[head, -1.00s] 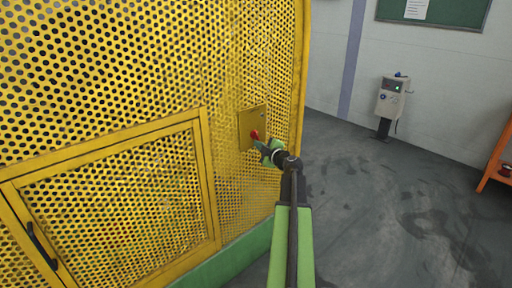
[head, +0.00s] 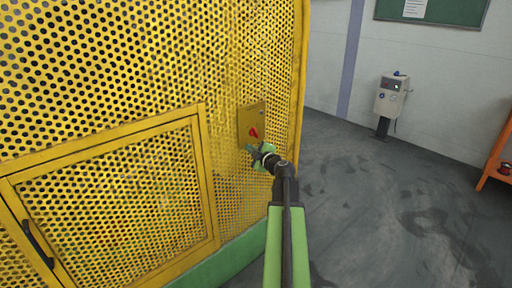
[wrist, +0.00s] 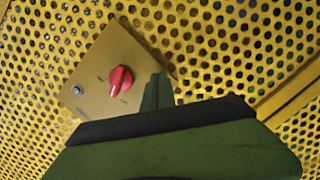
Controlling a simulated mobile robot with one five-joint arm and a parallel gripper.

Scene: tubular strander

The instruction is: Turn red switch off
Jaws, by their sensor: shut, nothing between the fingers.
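The red switch (head: 254,132) is a rotary knob on a square yellow plate (head: 246,116), fixed to a perforated yellow guard. In the head view the knob's handle lies on a slant. My gripper (head: 250,149) is shut and empty, just below the switch and apart from it. In the wrist view the red switch (wrist: 118,80) shows whole, with its ridge slanting from upper right to lower left. A green fingertip of my gripper (wrist: 157,92) stands to its right, over the plate's edge. Small marks on the plate are too small to read.
A framed perforated door (head: 120,210) with a dark handle (head: 38,244) is at lower left. A grey control box on a post (head: 390,98) stands by the white wall. An orange frame (head: 496,160) is at far right. The grey floor between is clear.

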